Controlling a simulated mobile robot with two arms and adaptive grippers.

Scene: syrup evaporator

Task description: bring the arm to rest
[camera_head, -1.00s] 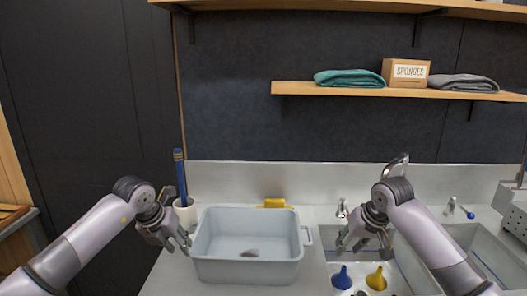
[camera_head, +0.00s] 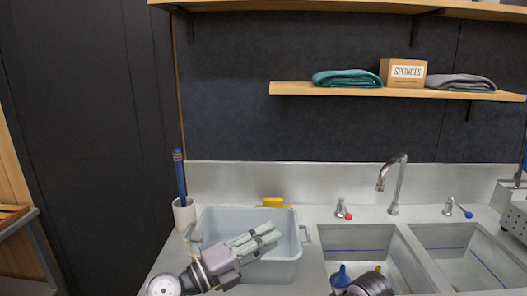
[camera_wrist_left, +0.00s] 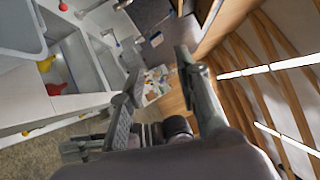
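My left gripper (camera_head: 262,238) is in front of and over the grey tub (camera_head: 225,216), pointing right in the head view. In the left wrist view its two fingers (camera_wrist_left: 158,68) stand apart with nothing between them, so it is open and empty. The left forearm runs out at the bottom of the head view. Of my right arm only a dark rounded part (camera_head: 372,284) shows at the bottom edge, in front of the sink. The right gripper's fingers are not visible.
The steel sink (camera_head: 366,226) holds a blue funnel (camera_head: 341,277) and a yellow one, partly hidden. A tall faucet (camera_head: 395,185) rises behind it. A white cup (camera_head: 184,214) with a blue-handled tool stands left of the tub. The wooden shelf (camera_head: 300,88) is clear of my arms.

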